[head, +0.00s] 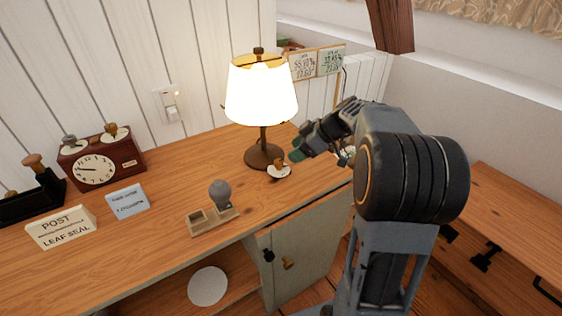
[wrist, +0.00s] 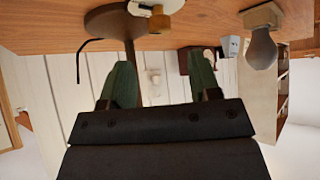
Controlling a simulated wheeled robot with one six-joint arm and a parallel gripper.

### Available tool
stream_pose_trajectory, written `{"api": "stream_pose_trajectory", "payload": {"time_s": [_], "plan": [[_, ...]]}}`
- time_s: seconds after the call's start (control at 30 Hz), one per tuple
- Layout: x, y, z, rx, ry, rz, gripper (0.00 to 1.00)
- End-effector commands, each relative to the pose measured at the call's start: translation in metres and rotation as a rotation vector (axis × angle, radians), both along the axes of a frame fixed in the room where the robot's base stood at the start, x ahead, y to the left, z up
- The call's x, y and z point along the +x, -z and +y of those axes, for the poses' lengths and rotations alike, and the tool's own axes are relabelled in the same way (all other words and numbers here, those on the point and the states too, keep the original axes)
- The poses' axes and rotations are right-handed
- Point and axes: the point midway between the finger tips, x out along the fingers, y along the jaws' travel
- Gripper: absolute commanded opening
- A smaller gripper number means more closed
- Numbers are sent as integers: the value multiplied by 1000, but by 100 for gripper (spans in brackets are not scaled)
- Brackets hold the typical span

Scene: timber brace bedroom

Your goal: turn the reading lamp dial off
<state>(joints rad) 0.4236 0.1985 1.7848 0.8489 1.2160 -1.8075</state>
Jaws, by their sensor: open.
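The reading lamp (head: 262,92) stands lit on the wooden desk, its shade glowing. Its dark round base (head: 264,156) also shows in the upside-down wrist view (wrist: 112,20). The lamp dial (head: 279,167), a small brass-coloured knob on a pale disc, sits on the desk at the front right of the base. It shows at the top of the wrist view (wrist: 159,20). My gripper (wrist: 160,82) is open and empty, with two green fingertips apart. In the head view it is just right of the dial and does not appear to touch it.
A grey bulb (head: 220,192) stands in a wooden holder left of the dial. A red clock box (head: 100,160), a post sign (head: 62,229) and a small card (head: 128,201) are further left. A wall switch (head: 171,106) and number cards (head: 317,63) are behind.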

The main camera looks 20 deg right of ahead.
Motion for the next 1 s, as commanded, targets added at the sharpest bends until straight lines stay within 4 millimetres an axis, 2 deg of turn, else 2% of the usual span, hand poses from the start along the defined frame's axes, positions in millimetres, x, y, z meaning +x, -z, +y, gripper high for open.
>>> {"api": "stream_pose_trajectory", "payload": {"time_s": [0.2, 0.4, 0.9, 1.0], "plan": [[13, 28, 25, 1, -3, 2, 57], [21, 43, 38, 1, 0, 1, 57], [25, 50, 44, -1, 1, 0, 57], [25, 50, 44, 0, 1, 0, 47]]}}
